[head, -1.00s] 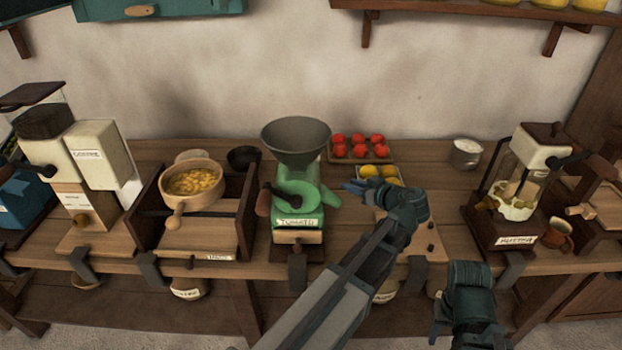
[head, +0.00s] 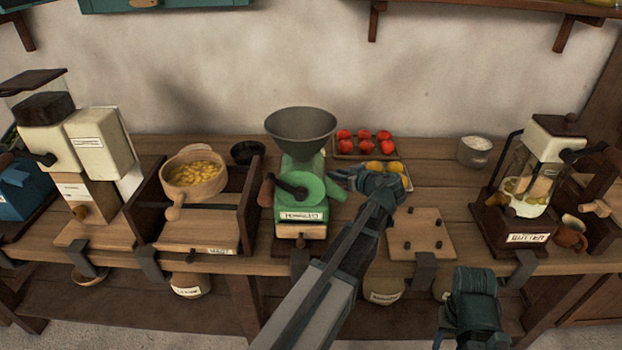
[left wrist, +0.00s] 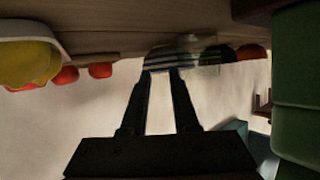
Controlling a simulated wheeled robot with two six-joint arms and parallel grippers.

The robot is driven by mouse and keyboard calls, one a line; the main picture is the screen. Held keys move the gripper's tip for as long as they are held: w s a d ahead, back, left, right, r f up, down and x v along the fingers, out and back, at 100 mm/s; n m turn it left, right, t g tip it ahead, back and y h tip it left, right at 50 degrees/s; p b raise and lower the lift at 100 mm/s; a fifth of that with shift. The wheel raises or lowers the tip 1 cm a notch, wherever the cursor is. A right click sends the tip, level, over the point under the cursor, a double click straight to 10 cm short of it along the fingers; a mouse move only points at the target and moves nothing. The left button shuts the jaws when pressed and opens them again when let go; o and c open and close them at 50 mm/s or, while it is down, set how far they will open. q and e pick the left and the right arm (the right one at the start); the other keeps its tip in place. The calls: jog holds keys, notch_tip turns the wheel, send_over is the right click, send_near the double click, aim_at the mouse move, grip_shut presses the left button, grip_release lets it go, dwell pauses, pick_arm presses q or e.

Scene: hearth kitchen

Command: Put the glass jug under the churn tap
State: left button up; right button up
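The churn (head: 527,185) stands at the right of the counter, with a clear vessel and a dark base. A small brown part like a tap (head: 497,200) sticks out at its left front. My left gripper (head: 345,174) is low over the counter, just right of the green mill, far left of the churn. In the left wrist view its fingers (left wrist: 164,70) are apart, with a see-through, dark-striped thing at the tips, probably the glass jug (left wrist: 185,50). The head view does not show the jug clearly. My right gripper (head: 470,305) is before the counter's front edge, fingers unclear.
The green mill (head: 305,188) with its grey funnel stands close to my left gripper. Trays of red tomatoes (head: 364,135) and yellow fruit (head: 382,167) are behind it.

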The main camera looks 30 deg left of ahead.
pick_arm(q)
jog(key=b+x, duration=0.1)
jog(key=x, duration=0.3)
jog(key=shift+a+f, duration=0.1)
jog(key=shift+f, duration=0.15)
jog(key=shift+r, duration=0.1)
grip_shut()
dwell(1.0)
